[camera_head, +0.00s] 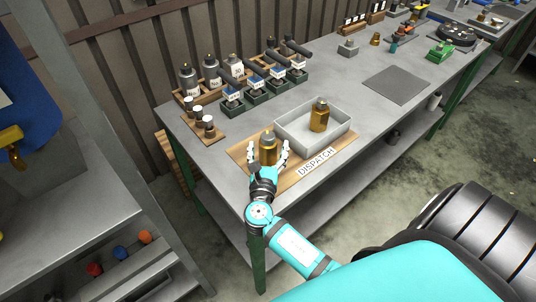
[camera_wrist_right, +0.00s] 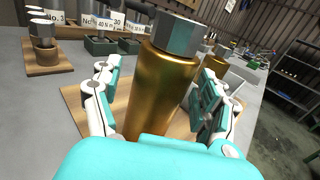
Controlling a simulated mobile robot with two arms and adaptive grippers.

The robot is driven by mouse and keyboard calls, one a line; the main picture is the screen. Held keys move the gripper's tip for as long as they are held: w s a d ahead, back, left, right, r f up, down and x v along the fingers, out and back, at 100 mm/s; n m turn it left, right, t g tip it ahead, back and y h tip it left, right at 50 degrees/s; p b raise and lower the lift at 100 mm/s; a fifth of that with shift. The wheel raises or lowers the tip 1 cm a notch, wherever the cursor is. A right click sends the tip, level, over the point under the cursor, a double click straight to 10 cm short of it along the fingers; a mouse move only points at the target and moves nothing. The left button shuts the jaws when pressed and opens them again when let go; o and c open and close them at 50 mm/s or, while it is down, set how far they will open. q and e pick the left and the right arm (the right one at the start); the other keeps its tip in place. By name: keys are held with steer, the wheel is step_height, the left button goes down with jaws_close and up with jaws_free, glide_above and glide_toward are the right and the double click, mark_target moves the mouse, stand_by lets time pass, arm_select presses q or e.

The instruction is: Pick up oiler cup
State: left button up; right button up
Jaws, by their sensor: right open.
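A brass oiler cup with a grey hexagonal cap (camera_head: 267,147) stands upright on the wooden dispatch board (camera_head: 289,184). In the right wrist view the same oiler cup (camera_wrist_right: 163,85) fills the middle, between the fingers. My right gripper (camera_head: 268,153) is open, with one finger on each side of the cup; the wrist view shows the gripper (camera_wrist_right: 160,108) with a gap beside the left finger, and contact on the right is unclear. A second brass oiler cup (camera_head: 319,117) stands in the grey tray (camera_head: 345,138). My left gripper is out of view.
Labelled bottles (camera_head: 189,81) and several dark green fixtures (camera_head: 258,98) stand behind. A flat grey mat (camera_head: 397,84) lies farther right. The grey bench top (camera_head: 350,88) is clear around the mat.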

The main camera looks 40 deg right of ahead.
jaws_close()
steer(key=shift+r, duration=0.1)
stand_by(0.3)
